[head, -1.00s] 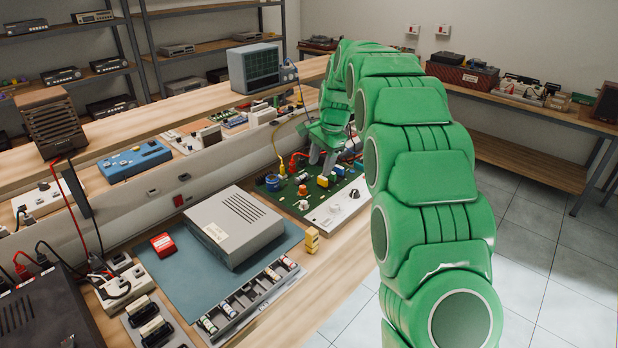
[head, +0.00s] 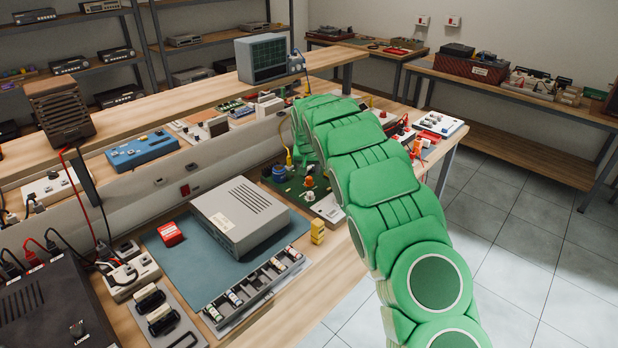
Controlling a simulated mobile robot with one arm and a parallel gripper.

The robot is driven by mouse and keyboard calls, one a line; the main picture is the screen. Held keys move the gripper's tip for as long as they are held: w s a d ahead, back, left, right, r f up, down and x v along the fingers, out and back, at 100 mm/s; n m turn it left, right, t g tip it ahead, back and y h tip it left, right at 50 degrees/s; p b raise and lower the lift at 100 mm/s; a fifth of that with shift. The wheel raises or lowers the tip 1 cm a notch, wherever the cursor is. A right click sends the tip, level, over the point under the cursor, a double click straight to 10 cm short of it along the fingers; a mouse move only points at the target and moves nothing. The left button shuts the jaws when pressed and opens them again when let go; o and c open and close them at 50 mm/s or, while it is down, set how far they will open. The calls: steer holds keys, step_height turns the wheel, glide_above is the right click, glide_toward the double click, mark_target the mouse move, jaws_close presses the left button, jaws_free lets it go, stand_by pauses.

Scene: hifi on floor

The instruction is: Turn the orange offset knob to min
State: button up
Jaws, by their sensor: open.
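In the head view, a small orange knob (head: 308,182) stands on the green circuit board (head: 284,184) on the bench. It is probably the offset knob, but its label and pointer are too small to read. A white panel (head: 328,207) runs along the board's front edge, and its right part is hidden behind my arm. My green arm reaches from the lower right over the bench and bends down behind the board's right side. My gripper's fingers are hidden by the arm, so I cannot see their distance from the knob.
A grey metal box (head: 240,217) sits on a blue mat (head: 180,262) left of the board. A small yellow block (head: 317,231) stands near the bench's front edge. A blue coil (head: 279,172) and a yellow-plugged cable stand on the board. Open floor lies to the right.

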mark_target(309, 178)
steer(key=shift+x, duration=2.85)
jaws_close()
